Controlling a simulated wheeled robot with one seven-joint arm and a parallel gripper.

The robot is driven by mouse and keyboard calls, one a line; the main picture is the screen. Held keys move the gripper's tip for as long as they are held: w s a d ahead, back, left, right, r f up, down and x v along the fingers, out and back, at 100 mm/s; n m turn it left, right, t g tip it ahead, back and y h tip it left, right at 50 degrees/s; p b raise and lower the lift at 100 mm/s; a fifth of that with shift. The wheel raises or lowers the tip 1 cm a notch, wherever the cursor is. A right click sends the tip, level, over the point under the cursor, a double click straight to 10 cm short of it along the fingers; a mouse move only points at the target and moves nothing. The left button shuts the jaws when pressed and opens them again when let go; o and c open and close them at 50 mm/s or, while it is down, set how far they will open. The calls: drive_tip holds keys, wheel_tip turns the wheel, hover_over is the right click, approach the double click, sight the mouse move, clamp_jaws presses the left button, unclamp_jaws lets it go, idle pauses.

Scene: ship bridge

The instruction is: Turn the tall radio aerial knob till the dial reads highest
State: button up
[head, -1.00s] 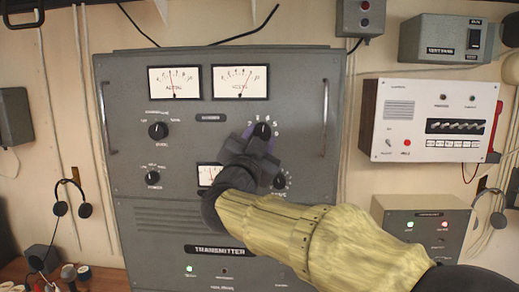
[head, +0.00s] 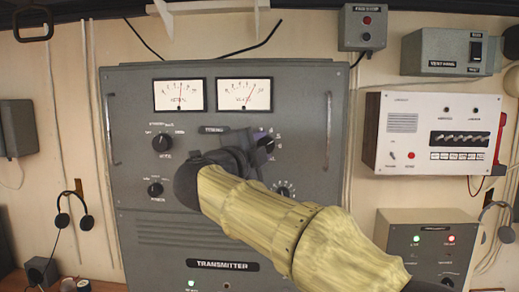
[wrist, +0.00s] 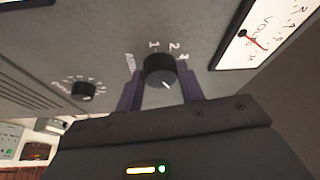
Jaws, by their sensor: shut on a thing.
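The tall grey radio cabinet (head: 150,105), marked TRANSMITTER, stands against the wall. My gripper (head: 262,147) is shut on a black numbered knob (head: 266,143) at its upper right. In the wrist view, my gripper's dark fingers (wrist: 160,92) lie on either side of this knob (wrist: 158,70), with marks 1, 2 and 3 around it.
Two more black knobs (head: 162,143) (head: 155,189) sit on the left of the panel. Another knob (head: 283,188) is just below my gripper. Metal handles (head: 328,130) (head: 109,130) flank the panel. A white alarm box (head: 400,110) is on the right wall.

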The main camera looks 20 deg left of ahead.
drive_tip(key=shift+m, duration=0.3)
drive_tip(key=o, duration=1)
drive_tip(key=s+a+b, duration=0.1)
drive_tip(key=s+b, duration=0.2)
drive_tip(key=s, duration=0.5)
drive_tip(key=s+a+f+b, duration=0.1)
drive_tip(key=s+b, duration=0.2)
drive_tip(key=s, duration=0.6)
drive_tip(key=shift+a, duration=0.35)
drive_tip(key=shift+f, duration=0.1)
